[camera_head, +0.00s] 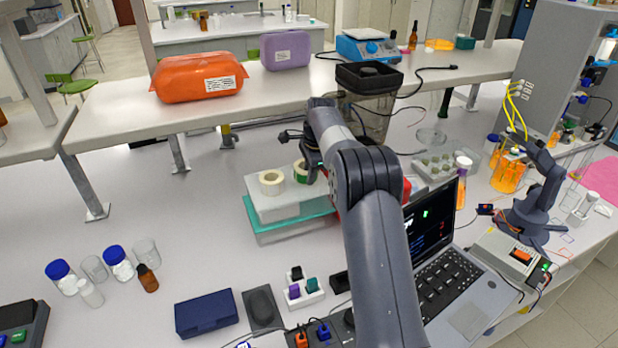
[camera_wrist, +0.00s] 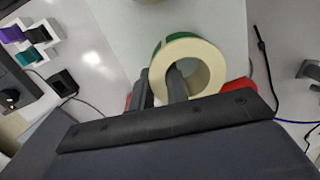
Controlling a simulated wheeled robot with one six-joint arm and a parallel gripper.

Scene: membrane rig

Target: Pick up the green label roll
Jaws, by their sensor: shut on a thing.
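The green label roll (camera_wrist: 200,63) shows in the wrist view as a cream ring with a green outer edge. My gripper (camera_wrist: 161,83) is shut on its wall, with one finger inside the hole and the other outside. In the head view the green label roll (camera_head: 301,172) is on or just over the right part of a pale box, partly hidden by my gripper (camera_head: 312,168). I cannot tell whether it touches the box top. A second, cream roll (camera_head: 271,182) lies on the box to its left.
The pale box (camera_head: 286,206) sits on a teal-topped box (camera_head: 262,229). An open laptop (camera_head: 462,285) is right of my arm. White blocks with coloured plugs (camera_head: 299,291) and bottles (camera_head: 118,262) stand in front and left.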

